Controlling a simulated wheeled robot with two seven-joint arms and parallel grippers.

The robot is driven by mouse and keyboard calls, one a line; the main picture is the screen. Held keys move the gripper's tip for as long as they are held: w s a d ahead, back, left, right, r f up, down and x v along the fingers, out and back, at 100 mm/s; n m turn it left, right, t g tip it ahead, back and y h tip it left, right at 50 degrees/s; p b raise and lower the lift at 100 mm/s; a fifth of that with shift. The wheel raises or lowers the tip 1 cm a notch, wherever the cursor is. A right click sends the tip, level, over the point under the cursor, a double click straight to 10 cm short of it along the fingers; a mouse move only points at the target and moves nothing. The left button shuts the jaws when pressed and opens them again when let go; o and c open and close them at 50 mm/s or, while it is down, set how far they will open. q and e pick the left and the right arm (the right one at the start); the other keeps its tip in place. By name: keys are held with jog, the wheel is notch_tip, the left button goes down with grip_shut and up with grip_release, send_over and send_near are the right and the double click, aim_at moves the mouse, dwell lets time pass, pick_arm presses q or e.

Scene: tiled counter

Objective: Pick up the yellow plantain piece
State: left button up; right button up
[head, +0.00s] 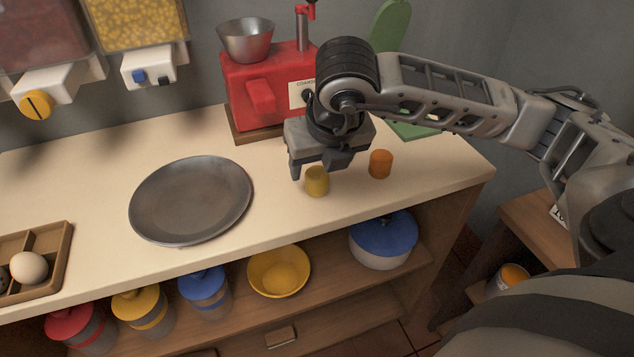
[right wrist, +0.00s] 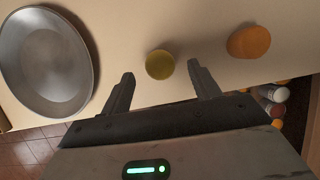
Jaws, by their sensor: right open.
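The yellow plantain piece (head: 317,182) is a short upright cylinder on the counter, right of the grey plate. It also shows in the right wrist view (right wrist: 160,64), ahead of and between the two fingers. My right gripper (head: 315,166) is open and empty. It hangs just above and behind the plantain piece in the head view, and its fingers (right wrist: 162,82) stand apart on either side of the piece in the right wrist view. I cannot tell if they touch it. My left gripper is not in view.
An orange piece (head: 381,164) stands just right of the yellow one. A grey plate (head: 190,200) lies to the left. A red machine (head: 268,85) and a green board (head: 412,131) are behind. An egg tray (head: 62,262) sits at far left. The counter's front edge is close.

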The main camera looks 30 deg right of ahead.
aim_at(315, 179)
jog(key=x, duration=0.4)
jog(key=shift+w, duration=0.1)
jog(key=c, duration=1.1)
jog(key=shift+r, duration=0.1)
